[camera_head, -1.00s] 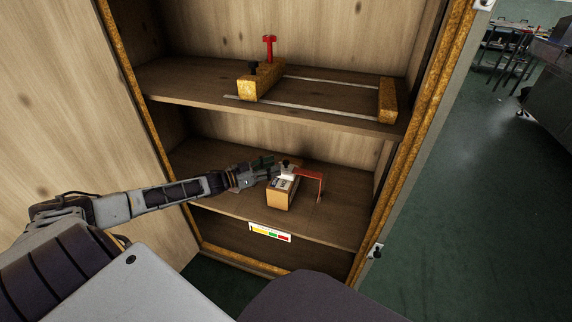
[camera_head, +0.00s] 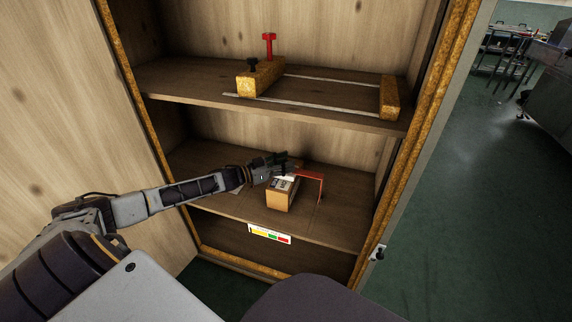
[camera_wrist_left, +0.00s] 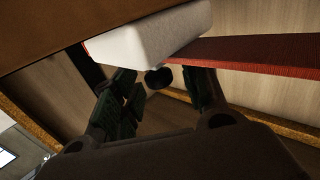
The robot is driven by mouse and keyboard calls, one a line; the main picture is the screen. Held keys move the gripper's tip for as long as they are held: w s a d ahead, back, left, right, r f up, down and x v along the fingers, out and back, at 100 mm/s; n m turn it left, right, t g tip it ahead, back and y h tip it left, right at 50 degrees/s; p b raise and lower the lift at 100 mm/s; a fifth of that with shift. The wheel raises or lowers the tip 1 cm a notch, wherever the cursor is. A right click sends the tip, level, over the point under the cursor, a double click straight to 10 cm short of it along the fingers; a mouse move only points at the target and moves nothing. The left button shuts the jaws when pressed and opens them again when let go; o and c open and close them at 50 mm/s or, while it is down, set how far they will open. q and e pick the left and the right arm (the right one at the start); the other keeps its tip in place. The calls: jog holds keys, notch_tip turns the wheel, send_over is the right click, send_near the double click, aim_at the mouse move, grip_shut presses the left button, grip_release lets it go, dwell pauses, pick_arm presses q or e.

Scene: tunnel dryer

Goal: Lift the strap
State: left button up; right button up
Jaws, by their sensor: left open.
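The red strap (camera_head: 311,173) runs from the top of a small wooden box (camera_head: 280,199) on the lower shelf out to the right, then bends down. In the left wrist view the strap (camera_wrist_left: 265,55) meets a white block (camera_wrist_left: 150,36). My left gripper (camera_head: 288,163) is open at the box's top, by the strap's left end. In the left wrist view its fingers (camera_wrist_left: 160,92) stand apart below the white block, with a dark round knob (camera_wrist_left: 158,78) showing between them. The gripper hides part of the box top, and I cannot tell whether it touches. My right gripper is out of view.
The upper shelf (camera_head: 180,83) holds a wooden fixture with two metal rails and a red knob (camera_head: 269,42). Cabinet walls and the shelf above bound the space. A coloured label (camera_head: 269,235) is on the lower shelf's front edge.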

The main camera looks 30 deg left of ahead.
pick_arm(q)
jog(key=shift+w+d, duration=0.15)
jog(key=shift+w, duration=0.1)
grip_shut()
dwell(0.3)
